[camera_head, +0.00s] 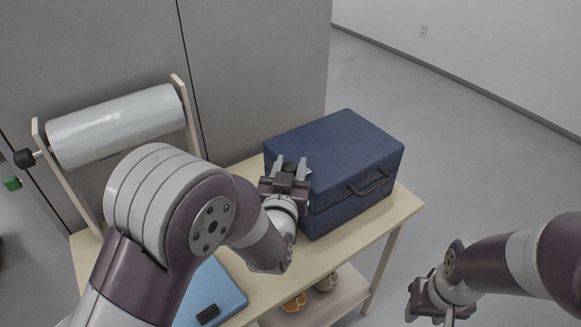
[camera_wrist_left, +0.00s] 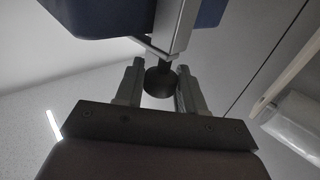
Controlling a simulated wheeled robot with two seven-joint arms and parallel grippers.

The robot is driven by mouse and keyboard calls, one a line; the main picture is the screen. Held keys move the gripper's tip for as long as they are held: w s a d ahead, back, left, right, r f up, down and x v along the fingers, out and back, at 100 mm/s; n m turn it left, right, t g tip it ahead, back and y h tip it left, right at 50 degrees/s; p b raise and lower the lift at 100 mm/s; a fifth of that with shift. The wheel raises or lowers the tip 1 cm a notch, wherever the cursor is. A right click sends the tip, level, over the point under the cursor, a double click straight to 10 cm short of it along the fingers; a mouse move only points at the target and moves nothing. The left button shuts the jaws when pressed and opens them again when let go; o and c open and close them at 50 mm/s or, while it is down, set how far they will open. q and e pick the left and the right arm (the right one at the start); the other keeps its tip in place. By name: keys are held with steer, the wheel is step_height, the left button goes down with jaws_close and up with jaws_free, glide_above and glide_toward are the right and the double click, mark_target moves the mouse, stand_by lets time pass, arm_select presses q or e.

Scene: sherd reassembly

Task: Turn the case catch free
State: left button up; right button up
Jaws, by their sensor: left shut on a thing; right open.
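The dark blue case (camera_head: 335,150) stands closed on the table, its dark handle (camera_head: 371,183) on the right-hand side. My left gripper (camera_head: 290,165) is at the case's left end, shut on a dark round knob, the case catch (camera_head: 289,168). In the left wrist view the catch knob (camera_wrist_left: 160,82) sits between the two fingers of my left gripper (camera_wrist_left: 160,88), under a pale metal strip at the case (camera_wrist_left: 100,12). How far the catch is turned cannot be told. My right gripper (camera_head: 431,313) is open and empty, low at the right, apart from the table.
A light wood table (camera_head: 350,238) bears the case. A white roll (camera_head: 115,127) on a wooden stand is at the left. A light blue flat item (camera_head: 213,286) lies in front, partly behind my left arm. Round pots (camera_head: 294,303) stand on the lower shelf. A grey panel stands behind.

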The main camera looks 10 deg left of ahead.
arm_select(q)
steer(key=shift+n+y, duration=0.3)
steer(key=shift+y, duration=0.1)
steer(key=n+y, duration=0.2)
steer(key=y, duration=0.2)
steer(key=shift+d+n+g+p, duration=0.1)
steer(key=shift+n+g+p, duration=0.3)
steer(key=n+g+y+p, duration=0.1)
steer(key=n+g+y, duration=0.1)
steer(key=y, duration=0.2)
steer(key=n+g+y+p, duration=0.1)
steer(key=n+g+y, duration=0.1)
steer(key=n+y, duration=0.1)
steer(key=shift+r+n+g+y+p, duration=0.1)
steer(key=shift+n+g+y+p, duration=0.2)
steer(key=shift+y+p, duration=0.1)
steer(key=n+g+y, duration=0.2)
steer(key=g, duration=0.1)
steer(key=shift+p, duration=0.3)
steer(key=shift+n+g+y, duration=1.2)
steer(key=shift+n+g, duration=0.6)
steer(key=shift+g, duration=0.8)
steer(key=o, duration=0.9)
steer(key=shift+o, duration=0.2)
